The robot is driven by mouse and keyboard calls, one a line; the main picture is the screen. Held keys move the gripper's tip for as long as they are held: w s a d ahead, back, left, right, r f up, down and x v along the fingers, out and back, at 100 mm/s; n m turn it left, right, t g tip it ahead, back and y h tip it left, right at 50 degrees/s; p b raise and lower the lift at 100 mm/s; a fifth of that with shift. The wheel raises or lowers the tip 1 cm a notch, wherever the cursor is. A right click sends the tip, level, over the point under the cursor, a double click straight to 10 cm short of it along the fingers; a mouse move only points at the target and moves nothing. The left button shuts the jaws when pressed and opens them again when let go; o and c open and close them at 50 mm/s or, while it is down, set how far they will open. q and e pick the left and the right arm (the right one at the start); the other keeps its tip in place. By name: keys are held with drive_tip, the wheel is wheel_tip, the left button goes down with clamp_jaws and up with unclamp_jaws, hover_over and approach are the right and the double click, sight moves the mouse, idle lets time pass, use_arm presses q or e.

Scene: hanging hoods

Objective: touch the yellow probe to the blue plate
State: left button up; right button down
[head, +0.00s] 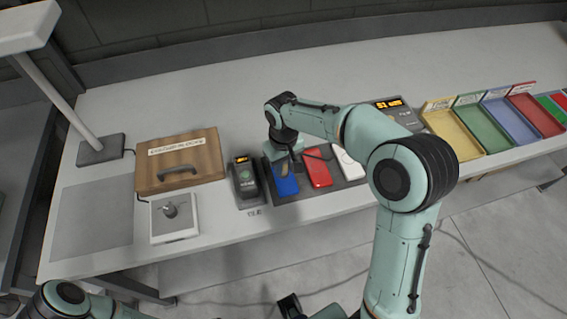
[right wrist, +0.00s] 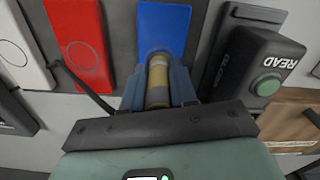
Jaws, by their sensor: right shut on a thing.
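My right gripper (head: 284,170) is over the blue plate (head: 286,186) in the head view. In the right wrist view its two fingers (right wrist: 158,88) are shut on the yellow probe (right wrist: 158,82), a short brownish-yellow cylinder between them. The probe's far end overlaps the lower part of the blue plate (right wrist: 164,25) in that view. I cannot tell whether it touches the plate or hovers just above it. Part of the plate is hidden by the probe and fingers.
A red plate (head: 317,168) and a white plate (head: 347,162) lie right of the blue one. A dark READ-button box (head: 246,182) stands close on its left. A wooden box (head: 180,163) and coloured trays (head: 455,131) stand farther off. The back bench is clear.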

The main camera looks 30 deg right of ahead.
drive_tip(key=shift+f, duration=0.1)
drive_tip(key=shift+r+p, duration=2.25)
drive_tip(key=shift+r, duration=1.35)
use_arm(q)
drive_tip(key=w+r, duration=0.3)
drive_tip(key=r, duration=0.2)
drive_tip(key=shift+r, duration=0.2)
